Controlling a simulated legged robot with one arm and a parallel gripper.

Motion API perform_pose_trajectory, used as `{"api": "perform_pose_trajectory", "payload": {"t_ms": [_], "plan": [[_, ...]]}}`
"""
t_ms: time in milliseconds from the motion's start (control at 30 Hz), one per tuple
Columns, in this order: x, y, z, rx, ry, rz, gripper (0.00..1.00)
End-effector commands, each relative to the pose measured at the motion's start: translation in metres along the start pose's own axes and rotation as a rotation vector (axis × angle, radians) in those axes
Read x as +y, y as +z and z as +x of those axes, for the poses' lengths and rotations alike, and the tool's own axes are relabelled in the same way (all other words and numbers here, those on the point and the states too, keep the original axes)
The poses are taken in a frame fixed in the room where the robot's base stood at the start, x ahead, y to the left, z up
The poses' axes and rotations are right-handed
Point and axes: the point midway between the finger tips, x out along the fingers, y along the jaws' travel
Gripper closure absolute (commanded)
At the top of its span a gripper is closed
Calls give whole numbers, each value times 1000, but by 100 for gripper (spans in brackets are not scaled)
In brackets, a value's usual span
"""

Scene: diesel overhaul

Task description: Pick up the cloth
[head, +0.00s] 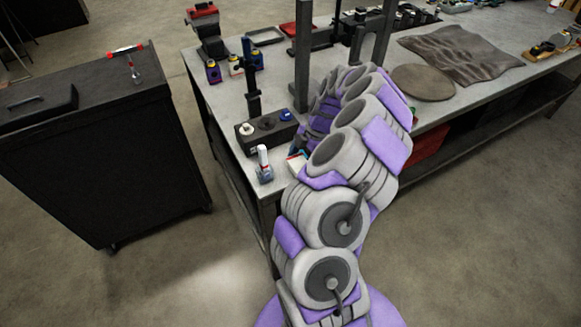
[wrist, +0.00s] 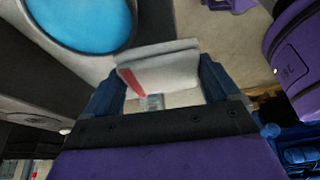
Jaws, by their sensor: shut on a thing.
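A white folded cloth with a red stripe (wrist: 158,68) sits between the two blue fingers of my gripper (wrist: 160,80) in the wrist view. The fingers are shut on its two sides. In the head view a small white and red part of the cloth (head: 296,164) shows at the left of my arm, at the near end of the workbench (head: 226,96). My arm hides most of the gripper there. I cannot tell whether the cloth touches the bench top.
A dark block with round caps (head: 267,131) and a small white-topped bottle (head: 263,165) stand close left of the cloth. A wrinkled brown sheet (head: 460,54) and a round brown pad (head: 422,82) lie farther right. A black cabinet (head: 100,160) stands left, across open floor.

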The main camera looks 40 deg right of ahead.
Motion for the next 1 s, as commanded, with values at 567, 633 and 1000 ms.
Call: {"api": "perform_pose_trajectory", "payload": {"t_ms": [567,633,1000], "plan": [[0,57,-68,-1,-1,2,88],[0,60,-73,-2,0,1,88],[0,65,-79,-1,1,-2,88]]}}
